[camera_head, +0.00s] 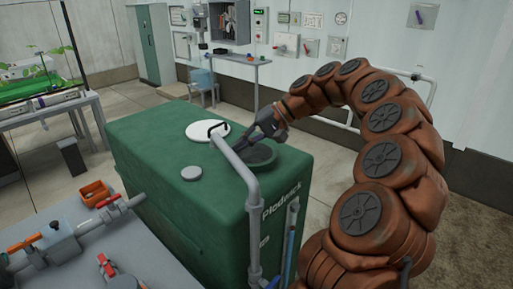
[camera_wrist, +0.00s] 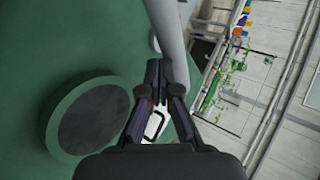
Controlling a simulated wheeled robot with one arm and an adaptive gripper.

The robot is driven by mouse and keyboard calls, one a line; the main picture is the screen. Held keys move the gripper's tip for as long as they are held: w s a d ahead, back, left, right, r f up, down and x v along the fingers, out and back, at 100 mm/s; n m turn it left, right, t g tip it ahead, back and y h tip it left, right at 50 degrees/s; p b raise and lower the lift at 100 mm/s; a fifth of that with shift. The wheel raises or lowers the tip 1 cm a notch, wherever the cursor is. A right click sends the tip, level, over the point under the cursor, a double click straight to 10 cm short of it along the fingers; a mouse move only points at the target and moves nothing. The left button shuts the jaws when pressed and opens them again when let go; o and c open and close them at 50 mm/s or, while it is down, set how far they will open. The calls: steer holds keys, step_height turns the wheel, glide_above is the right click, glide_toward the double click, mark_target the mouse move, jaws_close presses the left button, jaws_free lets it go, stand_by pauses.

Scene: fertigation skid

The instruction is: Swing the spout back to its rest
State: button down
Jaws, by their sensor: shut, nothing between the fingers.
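The spout is a grey pipe (camera_head: 233,163) that rises at the tank's front side, bends, and reaches over the tank top toward a white lid (camera_head: 198,131) with a black handle. My gripper (camera_head: 241,146) is just right of the spout's arm, over the tank top. In the wrist view the fingertips (camera_wrist: 160,66) are together and empty, beside the grey spout (camera_wrist: 169,32), which passes close to their right. I cannot tell whether they touch it. The white lid (camera_wrist: 154,124) shows partly between the fingers. The spout's rest cannot be made out.
The green tank (camera_head: 150,150) has a raised round dark-topped opening (camera_head: 262,156) right of the spout and a small grey cap (camera_head: 191,173). A bench with pipes and valves (camera_head: 62,240) stands front left. An orange bin (camera_head: 95,192) sits there. Open floor lies behind the tank.

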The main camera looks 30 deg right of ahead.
mark_target(229, 147)
steer(key=a, duration=0.1)
steer(key=a+b, duration=0.1)
steer(key=a, duration=0.1)
steer(key=shift+w+f, duration=0.15)
steer(key=shift+w, duration=0.15)
steer(key=shift+a+b, duration=0.45)
steer(key=shift+a, duration=0.8)
steer(key=w+d+r+p, duration=0.1)
steer(key=w+d+r, duration=0.1)
steer(key=d, duration=0.3)
steer(key=w+d+r, duration=0.1)
steer(key=d+r, duration=0.2)
steer(key=d, duration=0.3)
steer(key=shift+w+d+r+p, duration=0.15)
steer(key=shift+w+r+p, duration=0.1)
steer(key=shift+w+p, duration=0.15)
